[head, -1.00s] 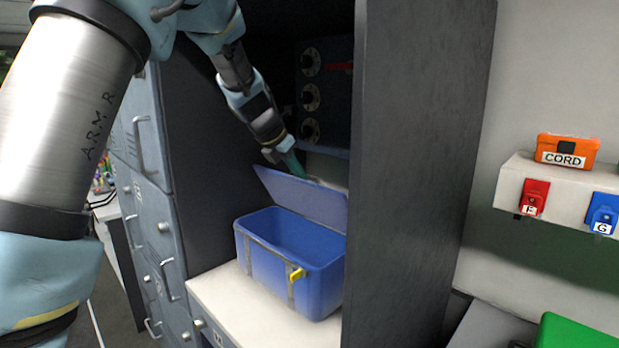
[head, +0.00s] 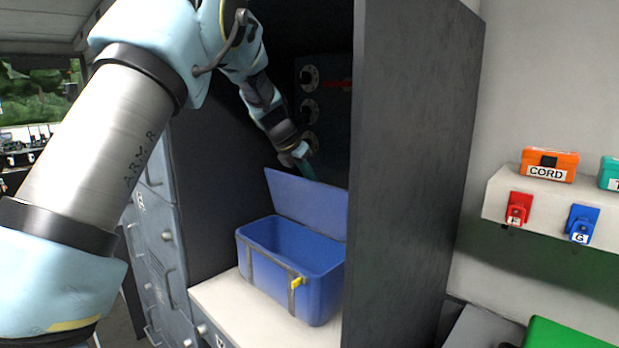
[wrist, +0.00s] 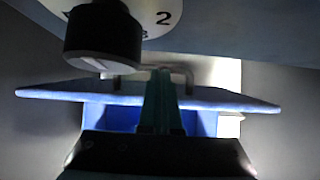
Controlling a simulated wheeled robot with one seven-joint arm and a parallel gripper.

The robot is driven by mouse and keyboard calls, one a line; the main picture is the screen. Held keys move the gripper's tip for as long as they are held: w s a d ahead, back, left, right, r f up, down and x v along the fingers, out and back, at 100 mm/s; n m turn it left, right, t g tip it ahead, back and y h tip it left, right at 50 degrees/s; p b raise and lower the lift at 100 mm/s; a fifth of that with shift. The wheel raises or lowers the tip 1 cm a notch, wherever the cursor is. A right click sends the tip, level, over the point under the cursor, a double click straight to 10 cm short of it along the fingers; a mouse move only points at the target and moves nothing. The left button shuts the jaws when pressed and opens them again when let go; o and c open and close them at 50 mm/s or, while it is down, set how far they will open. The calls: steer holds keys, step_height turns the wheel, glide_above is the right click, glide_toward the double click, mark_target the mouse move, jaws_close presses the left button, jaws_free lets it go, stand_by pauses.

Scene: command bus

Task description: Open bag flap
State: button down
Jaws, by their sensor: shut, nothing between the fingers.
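Dark knobs with white dials line the cabinet's back; one knob (wrist: 103,40) is close to my gripper in the wrist view. A dark panel (head: 405,160) bounds the cabinet on the right. An orange CORD box (head: 549,165) sits on a shelf outside.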

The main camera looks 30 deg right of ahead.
steer(key=shift+a, duration=0.1)
steer(key=b+v, duration=0.3)
steer(key=v, duration=0.4)
steer(key=a+f+m+y+b, duration=0.15)
steer(key=a+f+m, duration=0.3)
steer(key=a, duration=0.75)
steer(key=a+f+m+y, duration=0.2)
steer(key=a+f+m, duration=0.3)
steer(key=a, duration=0.7)
steer(key=s+a+f+m+y, duration=0.1)
steer(key=s+a+f+m, duration=0.3)
steer(key=a, duration=0.3)
steer(key=s+a+f+m+y, duration=0.1)
steer(key=s+a+f+m, duration=0.3)
steer(key=s+a, duration=0.2)
steer(key=s+a+f+m+y+b, duration=0.1)
steer(key=s+a+f+m, duration=0.3)
steer(key=a, duration=0.5)
steer(key=shift+s+f, duration=0.25)
steer(key=shift+s, duration=0.65)
steer(key=shift+m+y, duration=0.25)
